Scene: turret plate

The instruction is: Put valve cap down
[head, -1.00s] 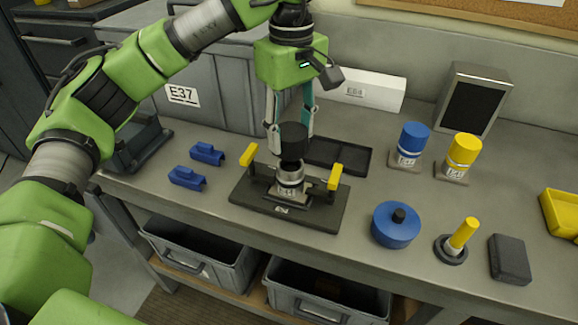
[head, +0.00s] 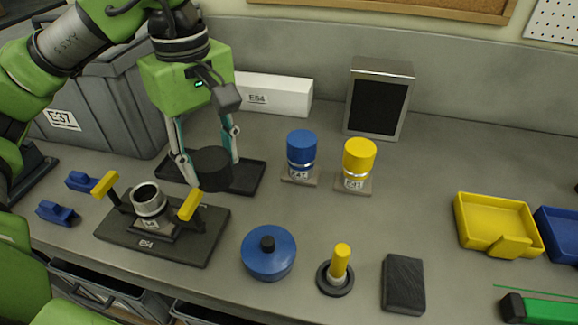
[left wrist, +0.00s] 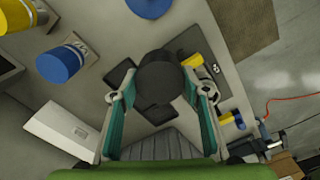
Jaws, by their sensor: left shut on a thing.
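The valve cap is a black cylinder (head: 211,170), held upright between the fingers of my left gripper (head: 210,160). It is over the flat black tray (head: 252,178) behind the turret plate; I cannot tell whether it touches the tray floor. In the left wrist view the cap (left wrist: 163,78) sits between the fingertips (left wrist: 163,95), with parts of the tray (left wrist: 121,75) around it. The turret plate (head: 185,248) carries an open-topped metal valve (head: 149,198) between two yellow-ended clamps. My right gripper is out of view.
Blue (head: 301,152) and yellow (head: 358,163) capped cylinders stand right of the tray. A white box (head: 275,95) is behind it, and a grey bin (head: 100,125) is at left. A blue round lid (head: 268,253) lies in front.

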